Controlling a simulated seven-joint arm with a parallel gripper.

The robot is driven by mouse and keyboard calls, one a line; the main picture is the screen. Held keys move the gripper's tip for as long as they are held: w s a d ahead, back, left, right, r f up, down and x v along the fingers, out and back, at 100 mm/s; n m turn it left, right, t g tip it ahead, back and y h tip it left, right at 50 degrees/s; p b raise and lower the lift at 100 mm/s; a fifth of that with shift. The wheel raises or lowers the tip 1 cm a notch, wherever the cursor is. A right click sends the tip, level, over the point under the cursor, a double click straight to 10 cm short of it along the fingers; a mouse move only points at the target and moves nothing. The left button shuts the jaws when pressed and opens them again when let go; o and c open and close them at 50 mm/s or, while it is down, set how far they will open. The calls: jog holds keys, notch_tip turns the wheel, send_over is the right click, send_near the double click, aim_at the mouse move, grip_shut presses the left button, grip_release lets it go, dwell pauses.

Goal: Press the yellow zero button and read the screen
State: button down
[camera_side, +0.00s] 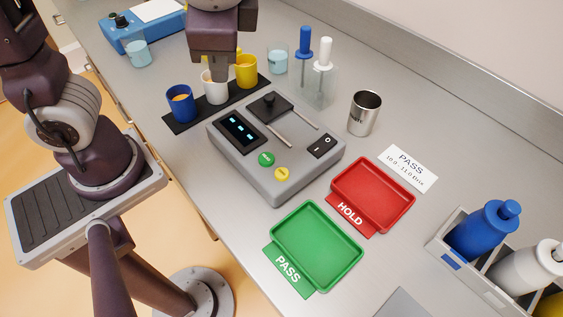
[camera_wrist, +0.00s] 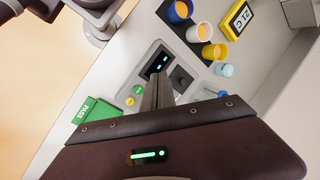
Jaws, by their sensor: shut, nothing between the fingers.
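The grey machine (camera_side: 299,181) stands on the metal bench. The yellow button (camera_side: 281,173) is on its front panel beside a green button (camera_side: 266,158); the yellow button also shows in the wrist view (camera_wrist: 130,101). The dark screen (camera_side: 239,130) shows cyan characters too small to read; it also shows in the wrist view (camera_wrist: 157,62). My gripper (camera_side: 219,76) is shut and empty, high above the bench and behind the machine in the side view, in front of the cups. In the wrist view its fingers (camera_wrist: 157,84) hide part of the machine. It is apart from the buttons.
Blue (camera_side: 181,105), white (camera_side: 214,90) and yellow (camera_side: 246,72) cups stand on a black strip. A steel cup (camera_side: 364,113) stands right of the machine. Green PASS (camera_side: 317,249) and red HOLD (camera_side: 372,196) trays lie in front. A bottle rack (camera_side: 462,262) is at right.

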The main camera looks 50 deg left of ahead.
aim_at(284, 177)
jog(key=w+d+f+m+t+y, duration=0.1)
jog(key=w+d+f+m+y, duration=0.2)
jog(key=d, duration=0.7)
notch_tip(284, 177, down, 3)
jog(key=shift+d+r+m+t+y, duration=0.2)
jog(key=shift+d+m+t+y, duration=0.1)
jog(key=shift+m+y, duration=0.75)
jog(key=shift+a+h, duration=0.1)
jog(key=shift+h, duration=0.15)
jog(key=shift+f, duration=4.4)
jog(key=shift+f+m, duration=0.15)
jog(key=shift+m, duration=0.1)
jog(key=shift+f, duration=0.25)
jog(key=shift+f, duration=0.4)
jog(key=shift+r, duration=0.8)
